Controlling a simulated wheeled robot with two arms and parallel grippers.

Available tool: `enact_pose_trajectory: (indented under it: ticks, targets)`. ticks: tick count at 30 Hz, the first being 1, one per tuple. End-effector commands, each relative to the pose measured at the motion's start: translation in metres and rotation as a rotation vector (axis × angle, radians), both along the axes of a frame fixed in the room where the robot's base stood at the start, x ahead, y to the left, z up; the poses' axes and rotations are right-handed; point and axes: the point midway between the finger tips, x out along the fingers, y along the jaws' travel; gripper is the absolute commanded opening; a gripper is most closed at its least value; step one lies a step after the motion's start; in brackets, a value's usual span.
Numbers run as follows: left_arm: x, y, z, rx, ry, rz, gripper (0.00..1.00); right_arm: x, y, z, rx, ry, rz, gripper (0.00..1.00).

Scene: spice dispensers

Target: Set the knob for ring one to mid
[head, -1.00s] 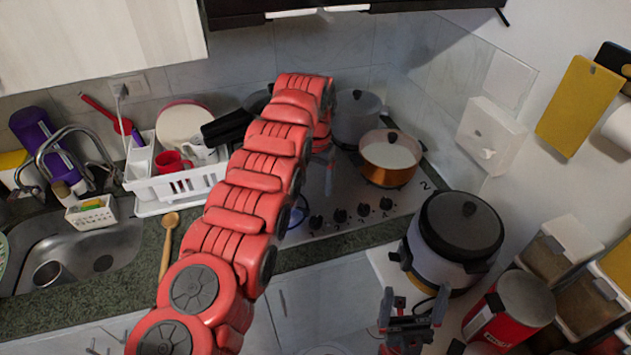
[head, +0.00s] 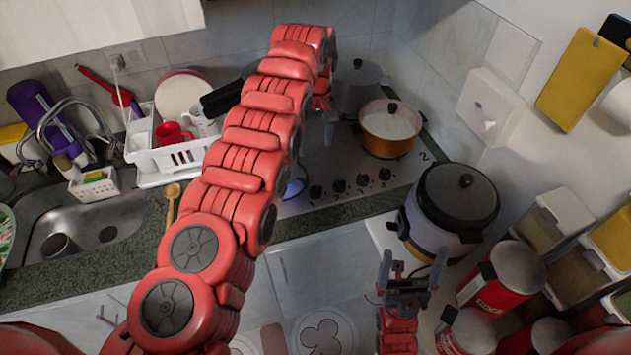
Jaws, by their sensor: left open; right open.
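The stove top (head: 400,198) has a row of several small black knobs along its front, with the leftmost visible knob (head: 315,192) just right of my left arm. Which knob belongs to ring one I cannot tell; the pointer settings are too small to read. A printed 2 shows at the stove's right edge. My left gripper (head: 328,125) is open, hanging over the stove behind the knobs, largely hidden by its own red arm. It appears apart from the knobs. My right gripper (head: 408,272) is open and empty, in front of the counter, below the rice cooker.
A copper pot (head: 389,142) and a grey lidded pot (head: 357,88) stand on the stove. A rice cooker (head: 457,208) stands to the right. A dish rack (head: 170,160) and wooden spoon (head: 172,200) are left.

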Motion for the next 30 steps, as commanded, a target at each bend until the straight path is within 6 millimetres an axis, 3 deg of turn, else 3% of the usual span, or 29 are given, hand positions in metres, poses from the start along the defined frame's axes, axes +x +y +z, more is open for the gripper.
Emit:
enact_pose_trajectory:
  ticks: [3, 9, 14, 20, 30]
  targets:
    - [0.000, 0.000, -0.001, -0.001, 0.000, 0.294, 0.78, 0.000, 0.000, -0.003, 0.000, 0.000, 0.000, 0.96]
    - [-0.001, 0.000, -0.001, -0.001, 0.002, 0.564, 0.78, 0.000, 0.000, -0.005, 0.000, 0.000, 0.000, 0.96]
    - [-0.001, 0.000, -0.007, 0.000, 0.002, 0.594, 0.78, 0.000, 0.000, -0.012, 0.000, 0.000, 0.000, 0.96]
    - [-0.001, 0.000, -0.031, -0.001, 0.002, 0.592, 0.78, 0.000, 0.000, -0.037, 0.000, 0.000, 0.000, 0.96]
    - [-0.001, 0.000, -0.097, 0.000, 0.003, 0.590, 0.78, 0.000, 0.000, -0.102, 0.000, 0.000, 0.000, 0.96]
